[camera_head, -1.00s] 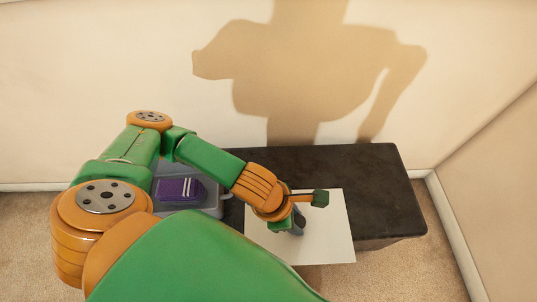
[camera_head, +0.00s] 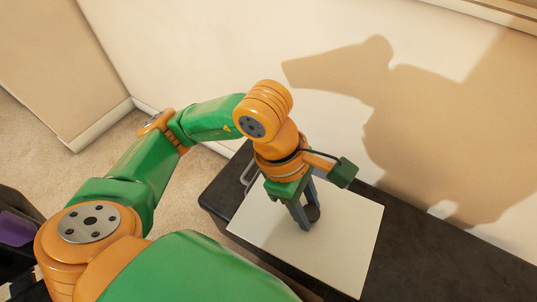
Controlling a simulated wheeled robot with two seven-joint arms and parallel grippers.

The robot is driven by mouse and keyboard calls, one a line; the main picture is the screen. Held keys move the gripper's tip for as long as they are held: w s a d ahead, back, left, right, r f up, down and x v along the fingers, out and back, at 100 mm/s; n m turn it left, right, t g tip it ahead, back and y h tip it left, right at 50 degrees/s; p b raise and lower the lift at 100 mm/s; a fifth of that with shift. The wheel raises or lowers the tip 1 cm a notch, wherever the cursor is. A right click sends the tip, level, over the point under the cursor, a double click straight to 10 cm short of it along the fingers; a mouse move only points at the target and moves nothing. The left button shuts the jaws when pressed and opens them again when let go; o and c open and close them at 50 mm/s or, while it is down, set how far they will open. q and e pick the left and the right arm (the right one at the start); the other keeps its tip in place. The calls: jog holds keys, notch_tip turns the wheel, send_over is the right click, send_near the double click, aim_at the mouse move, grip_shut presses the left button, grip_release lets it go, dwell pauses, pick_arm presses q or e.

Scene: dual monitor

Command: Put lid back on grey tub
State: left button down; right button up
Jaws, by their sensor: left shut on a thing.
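The lid (camera_head: 345,240) is a flat, pale, square plate with a dark knob (camera_head: 313,212) near its middle. My left gripper (camera_head: 306,216) points down at the lid and is shut on that knob. A grey metal handle (camera_head: 247,174) shows just past the lid's upper left corner, probably the grey tub's. The tub's body is hidden, mostly by the lid and my arm. I cannot tell whether the lid touches the tub or hangs above it. My right gripper is not in view.
A long black bench (camera_head: 440,245) runs along the wall, bare to the right of the lid. A dark object with a purple thing (camera_head: 15,229) on or in it stands at the left edge. Open carpet (camera_head: 55,165) lies left of the bench.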

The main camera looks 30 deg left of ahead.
pick_arm(q)
jog(key=w+a+f, duration=0.1)
jog(key=w, duration=0.1)
jog(key=w+a+f, duration=0.1)
jog(key=w, duration=0.1)
jog(key=w+a+f, duration=0.1)
jog(key=w, duration=0.2)
jog(key=shift+a+f, duration=0.2)
jog(key=shift+f, duration=0.15)
jog(key=w+f, duration=0.1)
jog(key=f, duration=0.2)
jog(key=w+a+f+b, duration=0.1)
jog(key=w+f, duration=0.1)
jog(key=w+a+f+b, duration=0.1)
jog(key=f, duration=0.2)
jog(key=shift+w+a+f, duration=0.25)
jog(key=shift+w+f, duration=0.1)
jog(key=shift+w, duration=0.05)
jog(key=shift+f, duration=0.3)
jog(key=shift+f+b, duration=0.45)
jog(key=shift+b, duration=0.05)
jog(key=c, duration=0.5)
grip_release()
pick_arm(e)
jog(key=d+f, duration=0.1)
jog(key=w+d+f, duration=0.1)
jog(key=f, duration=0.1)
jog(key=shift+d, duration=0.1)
